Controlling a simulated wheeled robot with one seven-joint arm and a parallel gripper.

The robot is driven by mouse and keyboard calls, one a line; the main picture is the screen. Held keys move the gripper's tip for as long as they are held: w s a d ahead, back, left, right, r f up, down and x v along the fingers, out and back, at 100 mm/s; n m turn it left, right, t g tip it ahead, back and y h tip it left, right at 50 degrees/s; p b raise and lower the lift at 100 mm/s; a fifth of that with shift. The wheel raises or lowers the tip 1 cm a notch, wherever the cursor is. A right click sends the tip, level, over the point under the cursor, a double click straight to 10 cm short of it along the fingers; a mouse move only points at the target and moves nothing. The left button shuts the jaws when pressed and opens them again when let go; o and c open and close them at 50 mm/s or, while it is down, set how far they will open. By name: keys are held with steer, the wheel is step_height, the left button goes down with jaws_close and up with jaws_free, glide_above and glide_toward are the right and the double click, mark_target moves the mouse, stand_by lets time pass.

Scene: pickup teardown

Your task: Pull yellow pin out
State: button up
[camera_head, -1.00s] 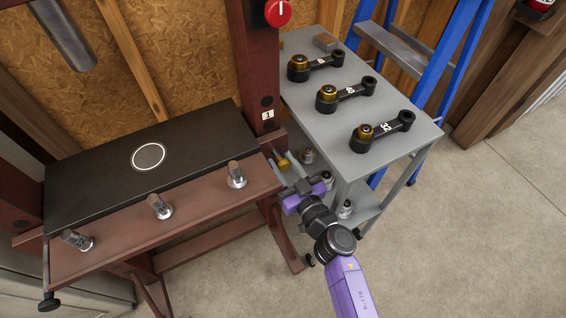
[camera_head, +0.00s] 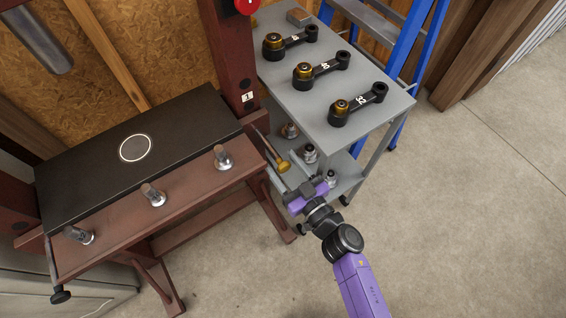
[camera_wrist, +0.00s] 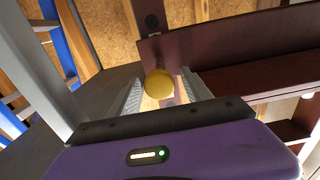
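The yellow pin (camera_head: 283,166) has a round brass-yellow head and a thin grey shaft. The shaft slants up and left to the red frame post (camera_head: 241,110); I cannot tell whether its far end is still inside. My gripper (camera_head: 285,168) reaches in from the lower right, with a finger on either side of the pin's head. In the wrist view the yellow head (camera_wrist: 159,83) sits between the fingertips (camera_wrist: 161,78), close to both, and hides most of the shaft.
The grey cart (camera_head: 370,125) on the right carries several black arms with brass bushings; fittings stand on its lower shelf. The red press bench (camera_head: 185,185) with its black plate (camera_head: 85,160) is on the left. A blue ladder (camera_head: 412,45) stands behind. The floor in front is clear.

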steer(key=v, duration=0.7)
steer(key=shift+s+d, duration=0.25)
steer(key=shift+s, duration=0.1)
stand_by(0.4)
steer(key=s+d+r+m+t+h, duration=0.1)
steer(key=s+d+r+m+h, duration=0.15)
steer(key=s+d, duration=0.45)
steer(key=s+d+r+m+t+h, duration=0.1)
steer(key=s+d+r+h, duration=0.3)
steer(key=s, duration=0.5)
steer(key=s+d+r+m+g+h, duration=0.2)
steer(key=s+d+r, duration=0.3)
steer(key=s+r, duration=0.5)
steer(key=shift+s+m+h, duration=0.6)
steer(key=shift+m+h, duration=0.05)
steer(key=shift+h, duration=0.1)
